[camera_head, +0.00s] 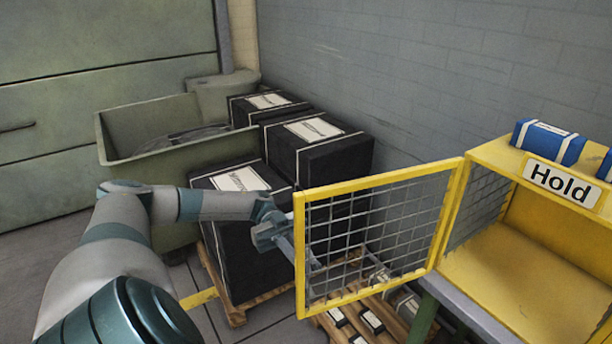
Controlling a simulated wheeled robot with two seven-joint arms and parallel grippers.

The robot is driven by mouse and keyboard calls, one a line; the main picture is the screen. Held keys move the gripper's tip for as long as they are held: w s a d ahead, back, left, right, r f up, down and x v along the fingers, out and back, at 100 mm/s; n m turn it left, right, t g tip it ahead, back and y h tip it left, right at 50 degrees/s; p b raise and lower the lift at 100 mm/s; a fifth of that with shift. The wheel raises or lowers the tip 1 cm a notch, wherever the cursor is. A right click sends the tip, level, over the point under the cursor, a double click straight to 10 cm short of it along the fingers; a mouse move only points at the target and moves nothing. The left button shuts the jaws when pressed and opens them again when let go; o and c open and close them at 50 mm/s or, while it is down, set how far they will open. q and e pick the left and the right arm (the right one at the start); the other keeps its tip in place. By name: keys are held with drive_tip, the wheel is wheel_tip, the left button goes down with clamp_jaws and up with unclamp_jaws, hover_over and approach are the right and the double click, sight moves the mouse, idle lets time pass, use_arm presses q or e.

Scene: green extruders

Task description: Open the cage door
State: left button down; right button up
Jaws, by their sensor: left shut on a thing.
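The cage door (380,187) is a yellow frame with grey wire mesh. It stands swung out wide from the left side of the yellow cage (530,270), which carries a "Hold" sign (562,181). The cage's front is open and its bare yellow floor shows. My left gripper (292,240) is at the door's free left edge, shut on the door there. Its fingertips are partly hidden by the frame and mesh. My right gripper is not in view.
Black strapped boxes (318,147) stand stacked on a wooden pallet (235,310) behind my left arm. A green bin (150,128) stands at the back left. Blue packages (548,140) lie on the cage top. More small boxes lie on a low pallet below the door.

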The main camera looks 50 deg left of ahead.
use_arm(q)
drive_tip(key=shift+a, duration=0.15)
drive_tip(key=c, duration=2.1)
unclamp_jaws()
